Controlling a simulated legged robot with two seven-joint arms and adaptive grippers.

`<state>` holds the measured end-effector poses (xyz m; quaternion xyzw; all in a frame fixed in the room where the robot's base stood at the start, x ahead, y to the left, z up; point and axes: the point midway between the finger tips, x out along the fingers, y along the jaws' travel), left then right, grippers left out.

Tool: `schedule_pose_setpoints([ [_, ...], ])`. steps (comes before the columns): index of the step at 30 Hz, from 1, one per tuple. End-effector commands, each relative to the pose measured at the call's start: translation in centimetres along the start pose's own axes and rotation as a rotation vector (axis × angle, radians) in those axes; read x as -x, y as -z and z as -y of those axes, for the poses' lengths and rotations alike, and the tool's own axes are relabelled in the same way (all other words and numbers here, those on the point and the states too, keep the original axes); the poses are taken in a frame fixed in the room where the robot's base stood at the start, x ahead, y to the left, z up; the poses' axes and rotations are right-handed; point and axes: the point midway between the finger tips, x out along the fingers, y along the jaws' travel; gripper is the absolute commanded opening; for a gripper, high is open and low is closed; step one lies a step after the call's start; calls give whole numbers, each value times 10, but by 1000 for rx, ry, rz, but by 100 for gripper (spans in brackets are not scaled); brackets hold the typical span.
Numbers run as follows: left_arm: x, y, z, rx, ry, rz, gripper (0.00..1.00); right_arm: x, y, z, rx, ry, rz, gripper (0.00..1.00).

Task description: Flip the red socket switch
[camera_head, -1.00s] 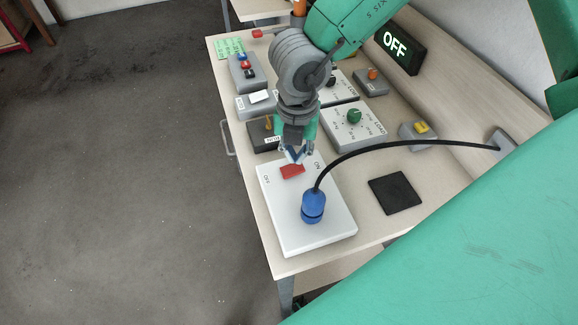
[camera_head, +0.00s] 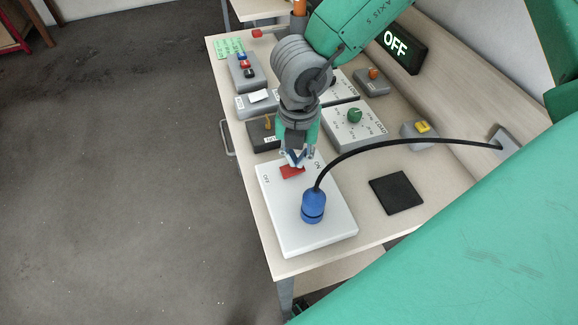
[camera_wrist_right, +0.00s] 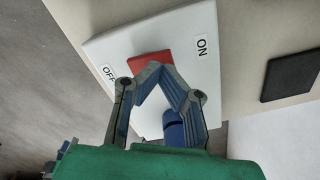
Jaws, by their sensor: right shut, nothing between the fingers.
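The red switch (camera_head: 292,172) sits on a white socket plate (camera_head: 290,235) between the OFF and ON labels. It also shows in the right wrist view (camera_wrist_right: 148,60), partly hidden behind the fingertips. A blue plug (camera_head: 313,206) with a black cable stands in the same plate. My right gripper (camera_head: 295,161) is shut and empty, its fingertips right at the red switch; in the wrist view its fingertips (camera_wrist_right: 154,68) overlap the switch's lower edge. I cannot tell whether they touch it. My left gripper is not in view.
The black cable (camera_head: 400,143) arches from the plug to a wall outlet (camera_head: 503,141). A black square pad (camera_head: 396,193) lies right of the plate. A box with a green knob (camera_head: 355,116) and other control boxes stand behind. A sign (camera_head: 397,45) reads OFF.

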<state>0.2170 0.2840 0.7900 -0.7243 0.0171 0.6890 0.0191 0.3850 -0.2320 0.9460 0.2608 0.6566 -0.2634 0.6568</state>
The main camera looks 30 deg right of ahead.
Motion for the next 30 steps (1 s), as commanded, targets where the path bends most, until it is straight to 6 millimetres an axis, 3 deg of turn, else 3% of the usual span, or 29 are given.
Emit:
schedule_pose_setpoints([
  [30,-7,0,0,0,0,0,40,-13,0,0,0,2,-1,0],
])
